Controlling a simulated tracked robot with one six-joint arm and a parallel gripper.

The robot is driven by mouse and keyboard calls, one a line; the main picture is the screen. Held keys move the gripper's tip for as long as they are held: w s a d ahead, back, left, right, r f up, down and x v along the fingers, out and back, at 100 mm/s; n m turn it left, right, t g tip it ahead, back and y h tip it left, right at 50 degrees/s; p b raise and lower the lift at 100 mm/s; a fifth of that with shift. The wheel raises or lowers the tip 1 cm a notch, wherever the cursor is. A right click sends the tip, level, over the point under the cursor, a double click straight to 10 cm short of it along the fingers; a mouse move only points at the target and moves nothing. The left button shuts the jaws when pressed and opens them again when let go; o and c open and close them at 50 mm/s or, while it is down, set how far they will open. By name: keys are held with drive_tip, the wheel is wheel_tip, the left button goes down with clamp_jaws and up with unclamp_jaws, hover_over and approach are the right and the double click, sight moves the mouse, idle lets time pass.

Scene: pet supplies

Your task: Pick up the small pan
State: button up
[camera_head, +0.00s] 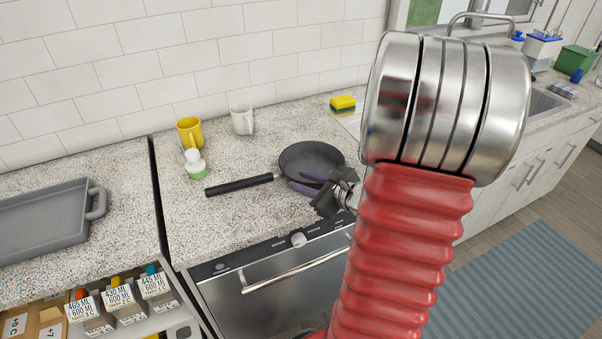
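The small pan (312,156) is dark, with a long black handle (239,185) pointing left. It lies on the speckled counter above the oven. My gripper (307,182) is at the pan's front right side, over or close to its near rim. My arm hides part of the counter to the right of the pan. I cannot tell whether the fingers touch the pan.
A yellow mug (190,133), a white mug (242,119) and a small white-and-green bottle (195,165) stand behind the handle. A sponge (342,103) lies at the back. A grey tray (45,220) sits at left. The oven handle (296,270) juts out in front.

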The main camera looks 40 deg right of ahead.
sight(291, 177)
drive_tip(key=shift+x, duration=2.6)
drive_tip(key=shift+r, duration=0.1)
drive_tip(key=shift+c, duration=0.5)
clamp_jaws()
